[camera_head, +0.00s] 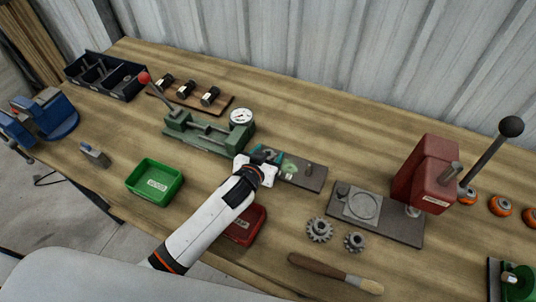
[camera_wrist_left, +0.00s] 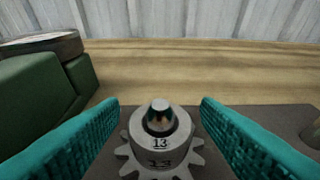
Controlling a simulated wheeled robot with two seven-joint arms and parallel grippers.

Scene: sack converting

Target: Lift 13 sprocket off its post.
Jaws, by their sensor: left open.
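The 13 sprocket (camera_wrist_left: 160,155) is a grey toothed wheel with a raised hub marked 13. It sits around an upright, shiny round-topped post (camera_wrist_left: 159,117) on a dark base plate, which shows in the head view (camera_head: 314,180). My left gripper (camera_wrist_left: 160,106) is open, with one teal finger on each side of the sprocket and a visible gap between each finger and the hub. In the head view my left gripper (camera_head: 268,157) is over the plate's left part and mostly hides the sprocket. My right gripper is not in view.
A green fixture with a dial (camera_head: 241,117) stands close behind left. A second post (camera_head: 309,168) is on the plate's right. Two loose gears (camera_head: 319,230) lie in front, near a brush (camera_head: 335,272). A red press (camera_head: 425,172) stands right; a green tray (camera_head: 155,183) lies left.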

